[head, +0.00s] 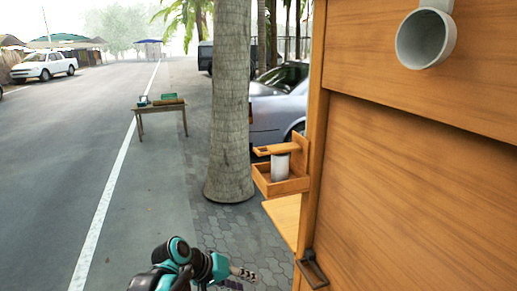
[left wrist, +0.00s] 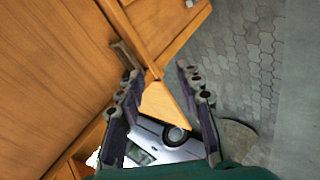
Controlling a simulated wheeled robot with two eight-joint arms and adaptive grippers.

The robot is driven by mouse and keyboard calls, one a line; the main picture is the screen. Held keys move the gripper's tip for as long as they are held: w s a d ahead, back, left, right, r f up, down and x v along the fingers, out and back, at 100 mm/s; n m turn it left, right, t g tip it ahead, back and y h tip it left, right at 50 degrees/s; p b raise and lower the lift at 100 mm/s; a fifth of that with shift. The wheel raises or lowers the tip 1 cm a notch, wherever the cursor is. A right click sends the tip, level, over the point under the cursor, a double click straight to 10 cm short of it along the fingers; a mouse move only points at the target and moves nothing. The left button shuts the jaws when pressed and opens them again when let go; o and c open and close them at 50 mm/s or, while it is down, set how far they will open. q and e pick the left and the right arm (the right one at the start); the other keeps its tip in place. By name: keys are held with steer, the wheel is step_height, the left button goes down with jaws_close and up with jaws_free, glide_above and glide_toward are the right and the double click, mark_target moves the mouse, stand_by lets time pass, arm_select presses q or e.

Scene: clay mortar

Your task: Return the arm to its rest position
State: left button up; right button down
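My left arm, black and teal, comes in at the bottom of the head view, with its left gripper (head: 243,273) low over the paving, left of the wooden cabinet's metal handle (head: 312,269). In the left wrist view the two fingers of the left gripper (left wrist: 158,92) are spread apart with nothing between them. Behind the fingers that view shows the wooden cabinet (left wrist: 50,60), its dark handle (left wrist: 124,54) and paving. My right gripper shows in neither view.
The wooden cabinet (head: 420,170) fills the right side. A small wooden holder (head: 290,187) with a grey-white cylinder (head: 281,167) is on its side, and a white cup (head: 426,38) hangs at the top. A palm trunk (head: 232,100), parked car (head: 280,105) and table (head: 160,107) stand beyond.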

arm_select(q)
steer(key=s+a+f+m+t+y, duration=0.1)
steer(key=s+a+f+t+y, duration=0.1)
steer(key=s+a+y, duration=0.5)
steer(key=s+a+t, duration=0.1)
steer(key=s+a, duration=0.5)
steer(key=s, duration=0.4)
steer(key=shift+a+f+m, duration=0.2)
steer(key=shift+f+m, duration=0.1)
steer(key=shift+f, duration=0.05)
steer(key=shift+w+d, duration=0.1)
